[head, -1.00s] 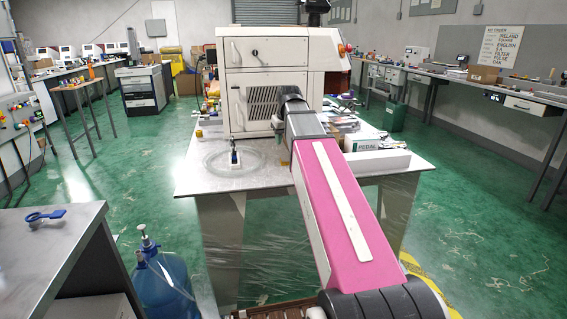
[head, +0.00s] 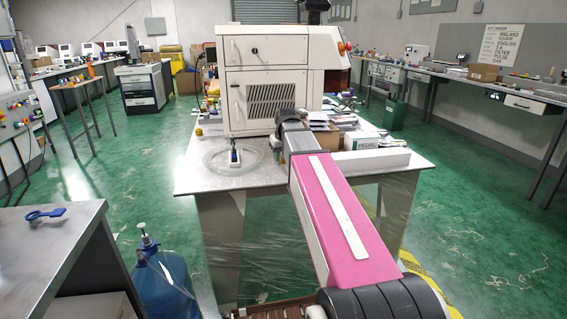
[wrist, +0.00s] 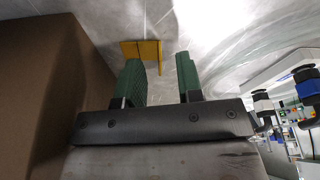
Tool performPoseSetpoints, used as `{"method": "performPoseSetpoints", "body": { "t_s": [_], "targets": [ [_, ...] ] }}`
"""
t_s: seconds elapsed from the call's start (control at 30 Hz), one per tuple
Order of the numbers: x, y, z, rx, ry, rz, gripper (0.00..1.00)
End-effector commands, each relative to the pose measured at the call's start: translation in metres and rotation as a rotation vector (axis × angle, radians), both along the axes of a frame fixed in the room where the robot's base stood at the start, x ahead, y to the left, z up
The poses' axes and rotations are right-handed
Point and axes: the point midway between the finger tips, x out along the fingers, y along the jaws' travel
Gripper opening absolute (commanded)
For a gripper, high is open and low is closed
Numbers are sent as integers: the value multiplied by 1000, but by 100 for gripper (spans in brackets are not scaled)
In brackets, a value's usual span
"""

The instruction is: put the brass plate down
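The brass plate (wrist: 140,49) is a flat yellow piece with a narrow edge turned toward me, in the upper middle of the wrist view. It appears to rest on a pale grey surface, just beyond my gripper (wrist: 158,62). The two green fingers stand apart with an empty gap between them. The left fingertip overlaps the plate's near edge in the picture; I cannot tell whether it touches. In the head view my arm hides the gripper, and the plate does not show.
A brown box (wrist: 50,90) stands close on the left in the wrist view. In the head view a white machine (head: 268,80) stands on the table (head: 200,178), with a clear hose coil (head: 215,158) at its front left. Boxes and a PEDAL carton (head: 365,141) are on the right.

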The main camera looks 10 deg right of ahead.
Motion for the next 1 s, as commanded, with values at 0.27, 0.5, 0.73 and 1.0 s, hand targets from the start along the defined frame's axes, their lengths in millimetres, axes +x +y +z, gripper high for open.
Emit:
{"method": "performPoseSetpoints", "body": {
  "t_s": [0.27, 0.5, 0.73, 1.0],
  "targets": [
    [2, 1, -9, 0, 0, 0, 34],
    [2, 0, -9, 0, 0, 0, 0],
    [2, 0, -8, 0, 0, 0, 0],
    [2, 0, 0, 0, -1, 0, 0]
  ]
}}
